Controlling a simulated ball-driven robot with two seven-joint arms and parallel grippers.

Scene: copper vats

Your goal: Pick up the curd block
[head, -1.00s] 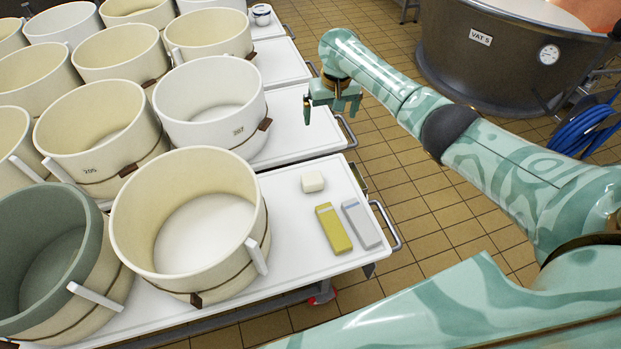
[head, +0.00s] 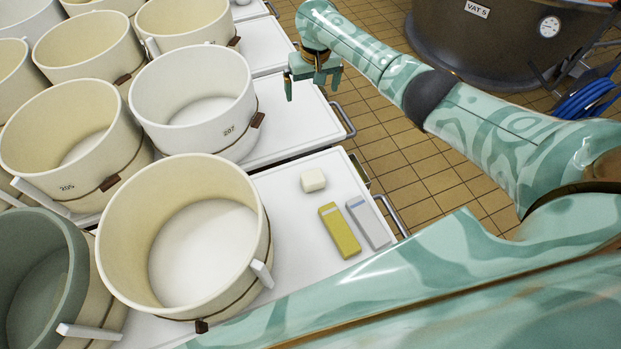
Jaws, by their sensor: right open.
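The curd block (head: 313,180) is a small off-white block with rounded edges. It lies on the white cart top (head: 285,220), right of a large cream hoop and behind two flat bars. My right gripper (head: 313,88) is open and empty, above and beyond the block in the head view, over the edge of the cart behind. It is clear of the block. My left gripper does not show.
A yellow bar (head: 339,231) and a grey bar (head: 368,222) lie close in front of the block. A tall cream hoop (head: 120,220) stands to its left, with several more behind. A cart handle (head: 388,215) is at the right edge. A dark vat (head: 480,45) stands at the back right.

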